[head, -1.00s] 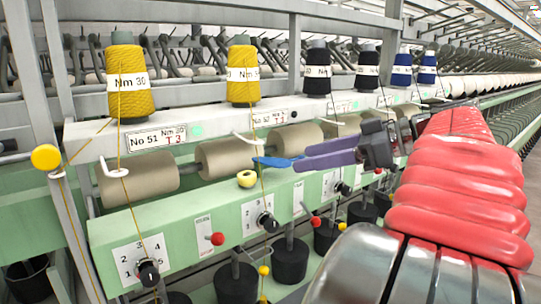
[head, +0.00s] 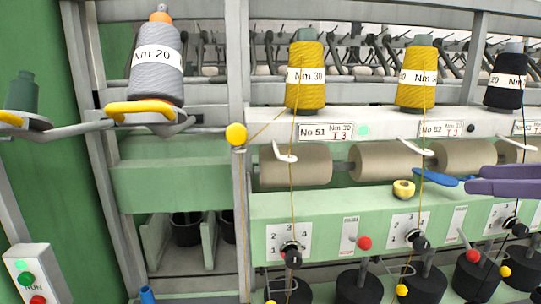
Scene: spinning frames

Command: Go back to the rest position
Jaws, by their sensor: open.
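My gripper (head: 462,181) reaches in from the right edge of the head view. A blue finger part and purple finger parts show, apart from each other, and I see nothing held between them. The fingers are in front of the tan rollers, above the green ledge. The blue tip is just right of and above a small yellow ring-shaped piece (head: 403,189) on the ledge; I cannot tell whether they touch. The rest of my arm is out of view.
The spinning frame's green ledge (head: 345,212) carries control knobs and number plates. Yellow bobbins (head: 305,72) stand above the tan rollers (head: 300,168). A grey bobbin (head: 156,70) sits on a holder at left. A control box (head: 32,272) stands at lower left.

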